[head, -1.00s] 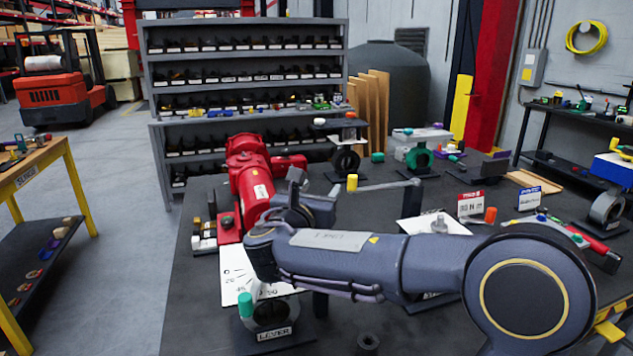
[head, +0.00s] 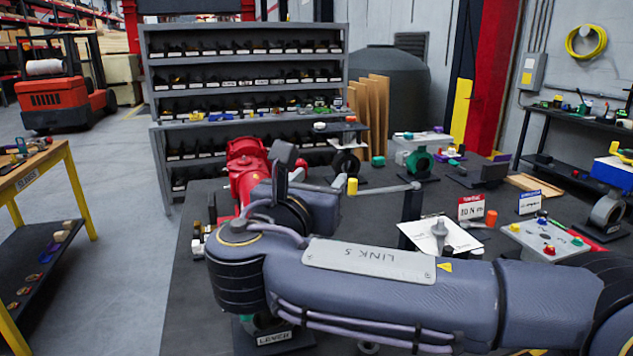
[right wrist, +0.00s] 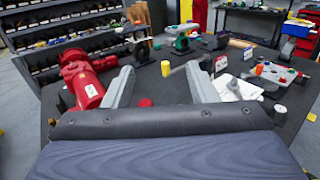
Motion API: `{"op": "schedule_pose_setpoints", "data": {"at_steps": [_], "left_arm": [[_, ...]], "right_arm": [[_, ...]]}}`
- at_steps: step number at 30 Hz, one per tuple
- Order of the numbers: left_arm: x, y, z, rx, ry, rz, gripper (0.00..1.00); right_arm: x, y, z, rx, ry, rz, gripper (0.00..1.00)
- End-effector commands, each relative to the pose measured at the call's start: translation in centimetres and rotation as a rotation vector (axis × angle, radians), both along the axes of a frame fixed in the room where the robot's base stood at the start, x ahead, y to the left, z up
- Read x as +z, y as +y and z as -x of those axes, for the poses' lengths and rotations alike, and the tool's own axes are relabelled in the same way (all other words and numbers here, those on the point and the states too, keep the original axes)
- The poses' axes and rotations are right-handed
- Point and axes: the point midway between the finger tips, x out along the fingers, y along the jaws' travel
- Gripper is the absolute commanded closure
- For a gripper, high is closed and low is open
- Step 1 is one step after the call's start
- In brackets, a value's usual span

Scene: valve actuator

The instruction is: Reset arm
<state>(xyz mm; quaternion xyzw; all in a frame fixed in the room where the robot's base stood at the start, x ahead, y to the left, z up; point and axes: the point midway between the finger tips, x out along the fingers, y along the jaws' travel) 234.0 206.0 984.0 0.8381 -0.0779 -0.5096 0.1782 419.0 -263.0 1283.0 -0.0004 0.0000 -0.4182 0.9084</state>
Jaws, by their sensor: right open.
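My right arm reaches in from the right across the front of the bench in the head view, its link bent at the left end. My right gripper (head: 303,172) is beyond that bend, partly hidden by its own wrist. A lever with a yellow knob (head: 352,186) stands beyond the gripper. My left gripper is not in view.
The dark bench (head: 200,300) is crowded. A LEVER stand (head: 275,338) is mostly hidden under my arm. A white sheet (head: 425,232), a red-headed card (head: 471,208) and a button panel (head: 545,242) are at the right. Grey shelves (head: 245,65) stand behind.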

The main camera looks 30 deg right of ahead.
Motion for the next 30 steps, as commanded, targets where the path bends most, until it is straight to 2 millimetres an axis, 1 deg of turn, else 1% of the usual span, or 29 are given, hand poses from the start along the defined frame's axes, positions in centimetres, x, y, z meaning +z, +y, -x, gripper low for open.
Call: {"op": "schedule_pose_setpoints", "data": {"at_steps": [11, 14, 17, 18, 20, 21, 23, 24, 26, 27, 29, 30], "left_arm": [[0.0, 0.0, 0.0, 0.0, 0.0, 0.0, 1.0], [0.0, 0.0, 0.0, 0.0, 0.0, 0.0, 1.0], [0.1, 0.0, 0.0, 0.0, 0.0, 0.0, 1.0], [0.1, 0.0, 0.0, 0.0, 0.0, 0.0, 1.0], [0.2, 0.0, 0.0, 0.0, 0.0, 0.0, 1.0], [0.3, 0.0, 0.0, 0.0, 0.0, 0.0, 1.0], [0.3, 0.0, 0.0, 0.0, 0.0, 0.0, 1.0], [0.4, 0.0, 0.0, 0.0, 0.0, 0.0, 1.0], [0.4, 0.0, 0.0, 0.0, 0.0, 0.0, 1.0], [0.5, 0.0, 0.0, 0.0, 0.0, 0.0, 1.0], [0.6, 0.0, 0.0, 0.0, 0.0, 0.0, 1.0], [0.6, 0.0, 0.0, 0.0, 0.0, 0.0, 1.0]], "right_arm": [[-0.1, -0.1, 0.0, 0.0, 0.0, -0.003, 0.48], [-1.2, -0.9, 0.2, -0.006, 0.005, -0.058, 0.48], [-4.6, -2.9, 1.2, -0.03, 0.013, -0.232, 0.48], [-6.7, -3.9, 2.0, -0.052, 0.012, -0.342, 0.48], [-10.4, -5.2, 3.6, -0.105, -0.001, -0.543, 0.48], [-13.1, -5.8, 5.0, -0.157, -0.018, -0.697, 0.48], [-17.0, -6.0, 7.5, -0.261, -0.062, -0.943, 0.48], [-19.4, -5.7, 9.2, -0.344, -0.103, -1.108, 0.48], [-22.6, -4.7, 11.6, -0.489, -0.181, -1.352, 0.48], [-24.4, -3.7, 13.1, -0.6, -0.244, -1.511, 0.48], [-26.4, -1.9, 15.1, -0.777, -0.347, -1.732, 0.48], [-27.5, -0.6, 16.1, -0.902, -0.421, -1.865, 0.48]]}}
